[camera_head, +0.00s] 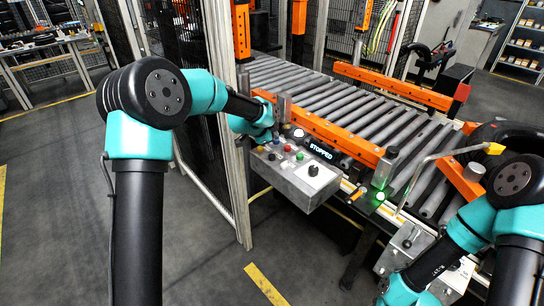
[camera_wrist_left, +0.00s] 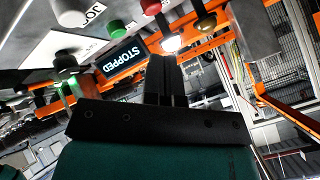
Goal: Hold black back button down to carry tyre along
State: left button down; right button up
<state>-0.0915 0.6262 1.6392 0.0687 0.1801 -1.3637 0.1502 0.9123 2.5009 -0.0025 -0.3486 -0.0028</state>
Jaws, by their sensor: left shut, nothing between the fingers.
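The grey control box (camera_head: 300,182) stands in front of the conveyor with several coloured buttons and a black knob (camera_head: 313,170) on its top. Its display (camera_head: 320,151) reads STOPPED, and this also shows in the left wrist view (camera_wrist_left: 124,58). My left gripper (camera_wrist_left: 166,60) is shut and empty, its fingers pointing toward the buttons and a lit white lamp (camera_wrist_left: 172,43). In the head view it is at the box's back left, mostly hidden by my arm. I cannot make out the black back button or any contact with it. A black tyre (camera_head: 497,134) is at the conveyor's right end.
Orange rails (camera_head: 330,132) edge the roller conveyor (camera_head: 345,100). A metal frame post (camera_head: 236,150) stands close to my left arm. A green lamp (camera_head: 380,196) glows right of the box. My right arm reaches over a grey panel (camera_head: 405,245) at lower right.

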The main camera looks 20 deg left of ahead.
aim_at(273, 156)
pick_arm(q)
jog(key=shift+f, duration=2.85)
jog(key=shift+f, duration=0.4)
jog(key=shift+f, duration=0.5)
dwell(1.4)
jog(key=shift+r, duration=0.9)
jog(key=shift+r, duration=2.5)
